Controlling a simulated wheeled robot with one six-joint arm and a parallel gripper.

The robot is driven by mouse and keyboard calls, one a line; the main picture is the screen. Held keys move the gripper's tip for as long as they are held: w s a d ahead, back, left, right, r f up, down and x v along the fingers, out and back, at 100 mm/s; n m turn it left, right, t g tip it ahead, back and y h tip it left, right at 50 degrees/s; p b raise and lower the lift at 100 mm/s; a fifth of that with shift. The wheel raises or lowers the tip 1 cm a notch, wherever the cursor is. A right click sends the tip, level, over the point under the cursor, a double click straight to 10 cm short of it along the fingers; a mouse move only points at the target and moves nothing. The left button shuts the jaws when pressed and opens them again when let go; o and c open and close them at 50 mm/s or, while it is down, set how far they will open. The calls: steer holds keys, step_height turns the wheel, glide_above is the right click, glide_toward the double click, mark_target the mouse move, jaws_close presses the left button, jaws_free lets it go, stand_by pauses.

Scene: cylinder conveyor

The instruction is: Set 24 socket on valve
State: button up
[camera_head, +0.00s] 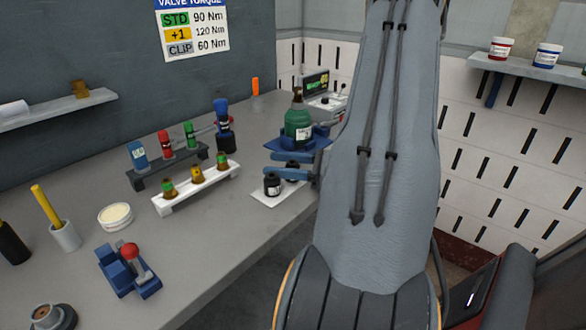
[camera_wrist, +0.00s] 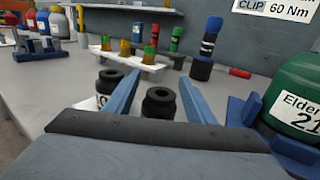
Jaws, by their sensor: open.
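Two black round sockets stand on a white plate (camera_head: 266,202) at the bench's right edge. The near socket (camera_head: 272,187) stands outside my fingers; in the wrist view it is the left socket (camera_wrist: 110,82). The other socket (camera_wrist: 158,104) is between my two blue fingers, with space on both sides. My gripper (camera_wrist: 158,80) is open and empty; in the head view my gripper (camera_head: 269,163) reaches in from the right, partly hidden by my arm. Size marks are unreadable. A green cylinder (camera_head: 298,131) with a brownish valve (camera_head: 297,95) stands behind the gripper.
A white rack (camera_head: 205,190) holds several brass valves. A dark rack (camera_head: 172,168) holds coloured tools, with a blue-topped tool (camera_head: 222,112) beside it. A blue device with a red knob (camera_head: 129,252) and a round tub (camera_head: 115,216) are at left. Bare bench lies before the white rack.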

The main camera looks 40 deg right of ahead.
steer(key=c, duration=1.2)
